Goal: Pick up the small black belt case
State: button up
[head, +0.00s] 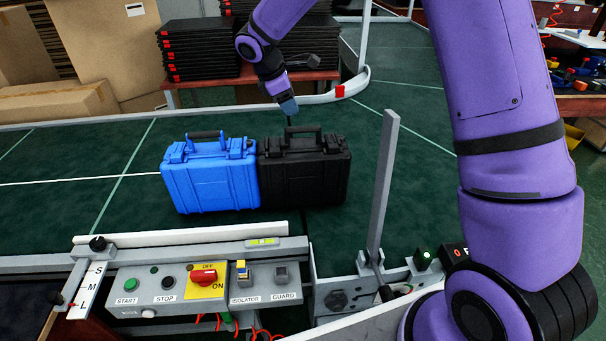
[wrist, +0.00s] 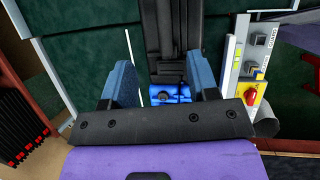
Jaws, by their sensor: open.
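The small black case (head: 305,178) stands upright on the green conveyor belt with its handle on top. A blue case (head: 210,185) stands close against its left side. My gripper (head: 289,108) is just above and behind the black case's handle, pointing down. In the wrist view my gripper (wrist: 160,68) has its two blue fingers apart. The black case (wrist: 172,40) shows beyond and between them, running off the top edge. Part of the blue case (wrist: 170,93) shows between the fingers. I see nothing held; whether a finger touches the handle is hidden.
A control panel (head: 180,288) with buttons and switches lines the conveyor's near edge. A grey upright bar (head: 383,185) stands right of the black case. Stacked black trays (head: 200,50) and cardboard boxes (head: 110,45) are behind. The belt left of the blue case is clear.

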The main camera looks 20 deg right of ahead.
aim_at(301, 127)
jog(key=x, duration=0.5)
jog(key=shift+d+f, duration=0.1)
jog(key=shift+f, duration=0.2)
jog(key=shift+s+x, duration=0.2)
jog(key=shift+x, duration=2.35)
grip_shut()
jog(key=shift+s, duration=0.1)
